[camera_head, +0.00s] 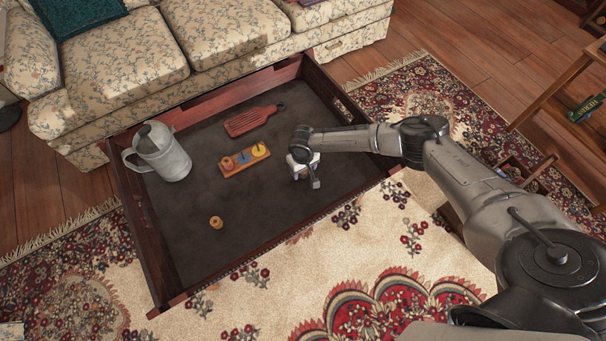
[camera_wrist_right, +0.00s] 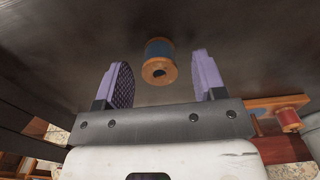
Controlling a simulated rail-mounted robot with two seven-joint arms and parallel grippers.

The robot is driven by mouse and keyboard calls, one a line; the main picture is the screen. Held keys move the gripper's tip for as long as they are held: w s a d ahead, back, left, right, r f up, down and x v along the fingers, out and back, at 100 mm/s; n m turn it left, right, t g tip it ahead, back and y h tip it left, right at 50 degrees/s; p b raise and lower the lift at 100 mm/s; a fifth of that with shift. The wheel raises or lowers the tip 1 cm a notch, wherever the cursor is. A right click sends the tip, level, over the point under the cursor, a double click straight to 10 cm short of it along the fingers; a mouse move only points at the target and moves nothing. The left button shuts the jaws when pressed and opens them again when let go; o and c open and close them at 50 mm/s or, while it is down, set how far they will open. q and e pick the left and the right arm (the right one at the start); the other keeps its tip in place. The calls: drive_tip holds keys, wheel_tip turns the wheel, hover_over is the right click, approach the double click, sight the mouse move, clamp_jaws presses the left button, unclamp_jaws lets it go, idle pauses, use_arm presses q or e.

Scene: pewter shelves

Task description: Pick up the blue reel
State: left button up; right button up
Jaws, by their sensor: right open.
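The blue reel (camera_wrist_right: 158,50) has a blue winding and orange wooden ends with a hole. In the right wrist view it stands on the dark tray surface, ahead of my right gripper (camera_wrist_right: 161,72), in line with the gap between the two purple fingers. The fingers are open and nothing is held. In the head view my right gripper (camera_head: 304,172) is over the right part of the tray, and I cannot make out this reel there; the gripper appears to hide it. My left gripper is not in view.
The dark wooden tray (camera_head: 205,262) also holds a watering can (camera_head: 165,153), a red slotted board (camera_head: 250,121), a wooden rack (camera_head: 231,170) with coloured pieces, and a small orange-yellow reel (camera_head: 216,222). A red reel (camera_wrist_right: 288,118) shows right of my gripper. The tray's front middle is clear.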

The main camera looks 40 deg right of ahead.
drive_tip(key=shift+f, duration=0.65)
drive_tip(key=c, duration=1)
drive_tip(key=shift+r, duration=0.15)
